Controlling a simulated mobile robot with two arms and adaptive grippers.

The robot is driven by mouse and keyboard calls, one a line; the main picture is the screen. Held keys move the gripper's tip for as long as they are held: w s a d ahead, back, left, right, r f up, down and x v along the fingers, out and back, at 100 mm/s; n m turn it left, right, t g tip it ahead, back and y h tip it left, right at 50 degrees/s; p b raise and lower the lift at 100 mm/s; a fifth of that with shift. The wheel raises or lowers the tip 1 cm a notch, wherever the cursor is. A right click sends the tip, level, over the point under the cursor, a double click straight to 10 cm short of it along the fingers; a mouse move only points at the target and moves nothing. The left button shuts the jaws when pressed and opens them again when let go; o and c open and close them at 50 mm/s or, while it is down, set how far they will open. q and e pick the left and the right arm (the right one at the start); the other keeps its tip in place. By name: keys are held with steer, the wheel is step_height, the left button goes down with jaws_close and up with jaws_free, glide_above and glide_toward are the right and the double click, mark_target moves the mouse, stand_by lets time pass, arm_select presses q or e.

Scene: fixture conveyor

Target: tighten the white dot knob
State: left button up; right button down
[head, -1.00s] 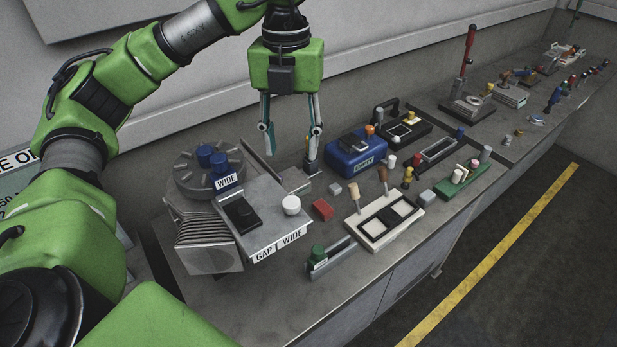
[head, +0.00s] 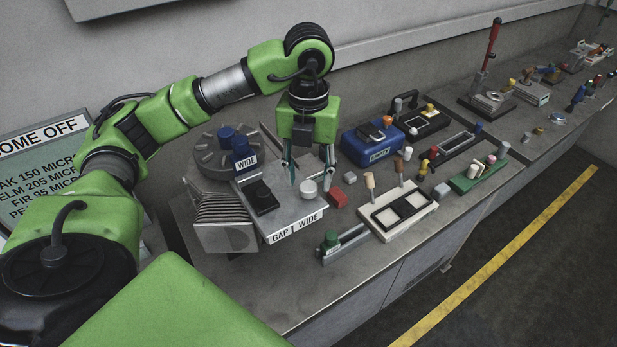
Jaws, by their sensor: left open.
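A round white knob (head: 308,188) stands on the grey plate (head: 283,212) of the fixture, beside a black block (head: 262,197). I cannot make out a dot on the knob. My left gripper (head: 309,182) is open and points down. In the head view one finger shows on each side of the knob, and its palm hangs above. I cannot tell whether the fingers touch the knob or how deep they reach. My right gripper is not in view.
Two blue knobs, one labelled WIDE (head: 245,163), stand on a grey disc left of the gripper. A blue box (head: 373,145) and a white tray (head: 377,222) stand farther right. The bench's front edge is mostly bare.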

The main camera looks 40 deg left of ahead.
arm_select(q)
steer(key=shift+f, duration=0.9)
steer(key=c, duration=1.1)
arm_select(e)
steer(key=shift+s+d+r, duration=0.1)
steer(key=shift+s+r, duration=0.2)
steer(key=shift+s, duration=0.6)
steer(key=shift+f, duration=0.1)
